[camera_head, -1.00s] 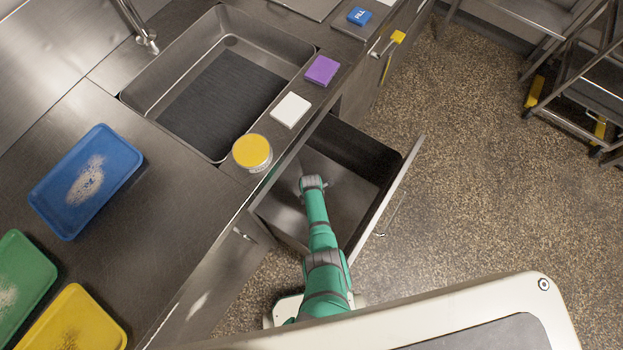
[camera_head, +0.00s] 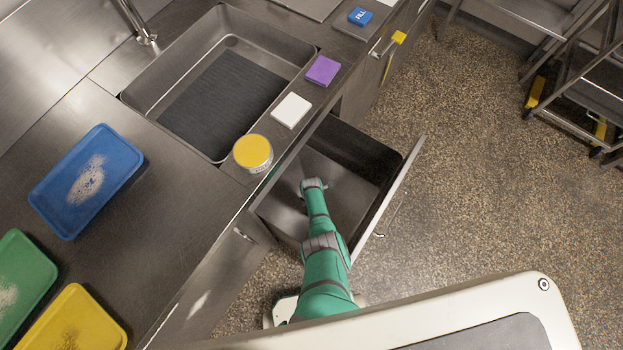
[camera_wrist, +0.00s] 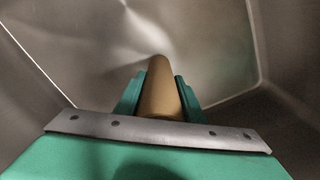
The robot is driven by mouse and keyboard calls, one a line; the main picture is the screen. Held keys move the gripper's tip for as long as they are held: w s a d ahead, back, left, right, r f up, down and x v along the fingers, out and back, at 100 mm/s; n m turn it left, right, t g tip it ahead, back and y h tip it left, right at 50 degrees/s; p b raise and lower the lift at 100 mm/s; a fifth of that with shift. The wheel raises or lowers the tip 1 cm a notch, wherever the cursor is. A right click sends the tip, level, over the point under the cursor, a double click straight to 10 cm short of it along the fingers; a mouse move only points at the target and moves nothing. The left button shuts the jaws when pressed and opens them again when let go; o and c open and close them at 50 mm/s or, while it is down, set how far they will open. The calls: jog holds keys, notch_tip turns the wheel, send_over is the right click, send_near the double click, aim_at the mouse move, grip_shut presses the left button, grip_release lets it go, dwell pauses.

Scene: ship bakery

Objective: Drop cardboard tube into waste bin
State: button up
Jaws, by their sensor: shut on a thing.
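The cardboard tube (camera_wrist: 161,92) is a tan-brown cylinder in the wrist view, held between the two green fingers of my gripper (camera_wrist: 160,95). My gripper is shut on it, with bare metal walls around and beyond it. In the head view my green arm reaches down into an open metal drawer (camera_head: 345,195) under the counter; the fingers and the tube are hidden there below the wrist. No separate thing that I can clearly tell as a waste bin shows; the pulled-out drawer may be it.
The counter holds a sink (camera_head: 222,95), a yellow-lidded jar (camera_head: 253,152), a white block (camera_head: 291,110), a purple block (camera_head: 322,71) and a blue tray (camera_head: 86,182). The drawer's front panel (camera_head: 392,195) stands to the right of my arm. Open floor lies beyond; a step ladder (camera_head: 585,90) stands upper right.

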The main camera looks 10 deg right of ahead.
jog(key=o, duration=1.1)
notch_tip(320, 180, up, 13)
dwell(0.4)
jog(key=shift+a, duration=0.1)
dwell(0.4)
